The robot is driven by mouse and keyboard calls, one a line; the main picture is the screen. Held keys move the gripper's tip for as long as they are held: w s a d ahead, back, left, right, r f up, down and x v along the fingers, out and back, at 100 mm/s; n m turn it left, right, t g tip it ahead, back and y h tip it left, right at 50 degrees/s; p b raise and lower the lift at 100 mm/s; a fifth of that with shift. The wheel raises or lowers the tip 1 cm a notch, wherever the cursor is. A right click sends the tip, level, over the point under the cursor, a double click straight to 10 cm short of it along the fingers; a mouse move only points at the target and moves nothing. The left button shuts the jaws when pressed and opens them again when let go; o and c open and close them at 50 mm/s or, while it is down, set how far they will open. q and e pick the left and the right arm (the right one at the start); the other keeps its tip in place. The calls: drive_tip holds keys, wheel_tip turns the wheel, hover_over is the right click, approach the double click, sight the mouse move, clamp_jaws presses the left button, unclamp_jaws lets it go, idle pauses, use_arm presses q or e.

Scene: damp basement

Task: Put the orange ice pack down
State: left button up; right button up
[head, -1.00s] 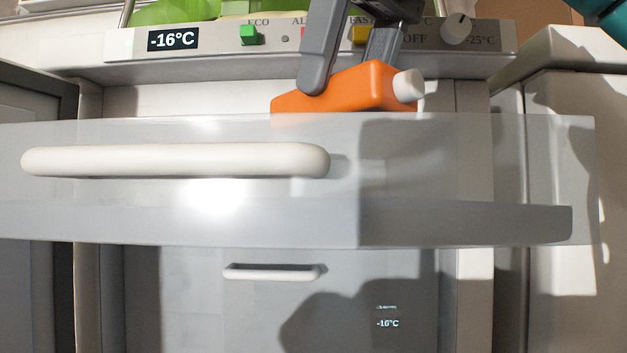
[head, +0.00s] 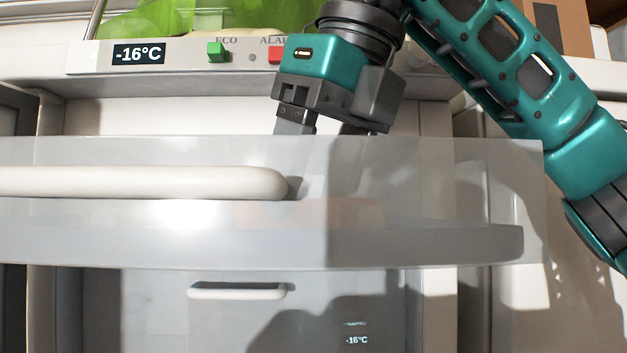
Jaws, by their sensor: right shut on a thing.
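The orange ice pack (head: 340,213) shows only as a faint orange blur through the frosted front of the pulled-out drawer (head: 430,190). Its exact contact with the drawer floor cannot be told. My right gripper (head: 325,133) points down behind the drawer front, inside the drawer. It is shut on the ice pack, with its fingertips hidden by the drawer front. My left gripper is not in view.
The drawer has a long white handle (head: 150,182). Above it is the freezer's control strip with a -16°C display (head: 138,54), a green button (head: 217,52) and a red button (head: 272,55). A closed drawer with a small handle (head: 238,291) is below.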

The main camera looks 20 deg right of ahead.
drive_tip(key=shift+f, duration=0.1)
drive_tip(key=o, duration=1.2)
drive_tip(key=shift+v, duration=6.15)
drive_tip(key=shift+a, duration=0.1)
drive_tip(key=shift+w, duration=0.1)
